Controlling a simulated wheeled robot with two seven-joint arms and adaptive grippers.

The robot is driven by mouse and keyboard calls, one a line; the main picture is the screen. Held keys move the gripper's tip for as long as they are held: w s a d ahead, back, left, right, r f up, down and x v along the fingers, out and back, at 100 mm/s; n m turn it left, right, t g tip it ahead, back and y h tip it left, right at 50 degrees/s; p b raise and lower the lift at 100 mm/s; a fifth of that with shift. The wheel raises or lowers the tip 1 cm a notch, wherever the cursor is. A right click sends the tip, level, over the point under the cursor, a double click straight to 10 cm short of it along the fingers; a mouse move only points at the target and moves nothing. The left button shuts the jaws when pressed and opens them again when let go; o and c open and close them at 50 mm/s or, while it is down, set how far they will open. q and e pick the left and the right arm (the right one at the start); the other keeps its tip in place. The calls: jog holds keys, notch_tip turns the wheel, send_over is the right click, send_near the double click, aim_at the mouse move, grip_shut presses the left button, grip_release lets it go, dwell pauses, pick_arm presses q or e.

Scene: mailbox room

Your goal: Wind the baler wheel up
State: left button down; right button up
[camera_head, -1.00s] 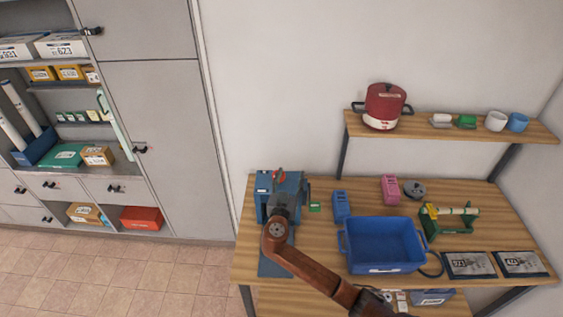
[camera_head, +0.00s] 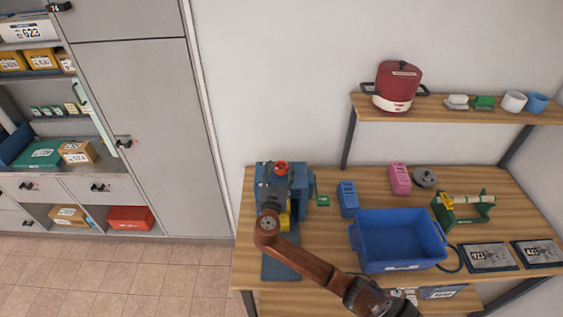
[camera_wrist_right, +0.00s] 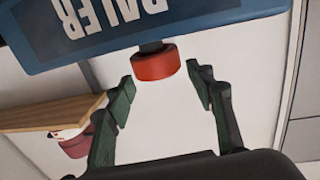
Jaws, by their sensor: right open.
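The baler (camera_head: 297,181) is a blue machine at the left end of the wooden table, with a small red round wheel (camera_head: 281,168) on top. In the right wrist view the baler (camera_wrist_right: 190,28) fills the top as a blue panel lettered BALER, and the red wheel (camera_wrist_right: 155,65) sits on a dark stem. My right gripper (camera_head: 274,182) is in front of the baler. In the right wrist view the open fingers of my right gripper (camera_wrist_right: 163,90) are on either side of the wheel's end, with visible gaps and nothing held. My left gripper is not in view.
A blue crate (camera_head: 398,238), a blue block (camera_head: 348,198), a pink block (camera_head: 400,178) and a green stand (camera_head: 463,210) are on the table. A shelf (camera_head: 445,110) above holds a red pot (camera_head: 397,86). Grey cabinets (camera_head: 140,110) stand left; the floor (camera_head: 150,270) before them is clear.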

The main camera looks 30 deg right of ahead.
aim_at(282, 161)
jog(key=shift+f+b, duration=0.3)
jog(key=shift+f, duration=0.3)
jog(key=shift+w+d, duration=0.25)
jog(key=p+x, duration=0.1)
jog(key=x, duration=0.6)
jog(key=shift+p, duration=0.3)
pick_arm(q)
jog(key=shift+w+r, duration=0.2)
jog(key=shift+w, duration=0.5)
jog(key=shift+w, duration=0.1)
pick_arm(e)
jog(key=shift+c, duration=0.6)
jog(key=shift+c, duration=0.8)
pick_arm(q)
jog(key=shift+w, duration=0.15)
pick_arm(e)
jog(key=shift+w+f, duration=0.1)
jog(key=shift+f, duration=0.05)
jog(key=c, duration=1)
